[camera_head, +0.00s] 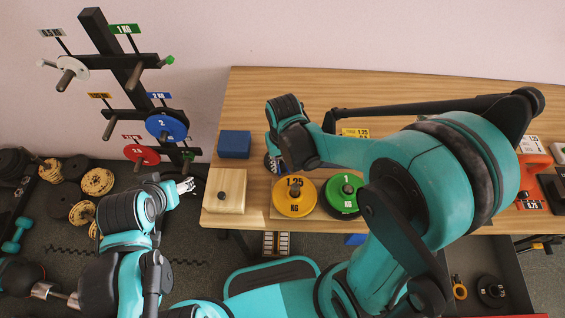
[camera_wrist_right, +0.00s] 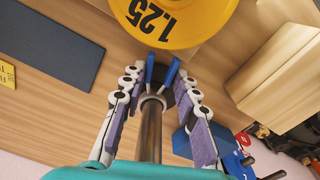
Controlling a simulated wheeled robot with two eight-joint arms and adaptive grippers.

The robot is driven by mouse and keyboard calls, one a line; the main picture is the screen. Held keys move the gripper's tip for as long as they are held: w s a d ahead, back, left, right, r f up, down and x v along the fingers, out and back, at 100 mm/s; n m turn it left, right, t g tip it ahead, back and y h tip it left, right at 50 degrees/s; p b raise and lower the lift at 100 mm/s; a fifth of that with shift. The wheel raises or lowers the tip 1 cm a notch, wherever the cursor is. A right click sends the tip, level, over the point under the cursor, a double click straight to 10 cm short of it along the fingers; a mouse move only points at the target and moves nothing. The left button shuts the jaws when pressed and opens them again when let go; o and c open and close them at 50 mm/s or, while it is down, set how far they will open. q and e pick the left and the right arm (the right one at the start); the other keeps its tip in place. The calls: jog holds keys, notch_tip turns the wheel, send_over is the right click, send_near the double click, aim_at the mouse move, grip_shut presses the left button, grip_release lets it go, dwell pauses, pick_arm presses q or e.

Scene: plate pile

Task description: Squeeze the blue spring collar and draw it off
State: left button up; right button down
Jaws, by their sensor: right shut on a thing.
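The blue spring collar (camera_wrist_right: 150,70) shows in the right wrist view as two blue handles above a dark coil around a steel bar (camera_wrist_right: 151,135). My right gripper (camera_wrist_right: 160,80) has a finger on each side of the handles and is shut on the collar. The bar runs between the fingers towards my palm. In the head view my right gripper (camera_head: 274,163) is low over the table beside the yellow 1.25 plate, and the collar is too small to make out there. My left gripper (camera_head: 186,185) is off the table's left edge, too small to tell open or shut.
The yellow 1.25 plate (camera_head: 294,197) and green 1 plate (camera_head: 341,194) lie on the table (camera_head: 290,88). A wooden block (camera_head: 226,188) and a blue block (camera_head: 234,144) are at its left. A plate rack (camera_head: 128,70) stands further left.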

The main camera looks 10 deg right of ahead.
notch_tip(320, 180, up, 14)
jog(key=p, duration=1)
jog(key=shift+f+p, duration=0.2)
jog(key=shift+p, duration=0.2)
dwell(0.7)
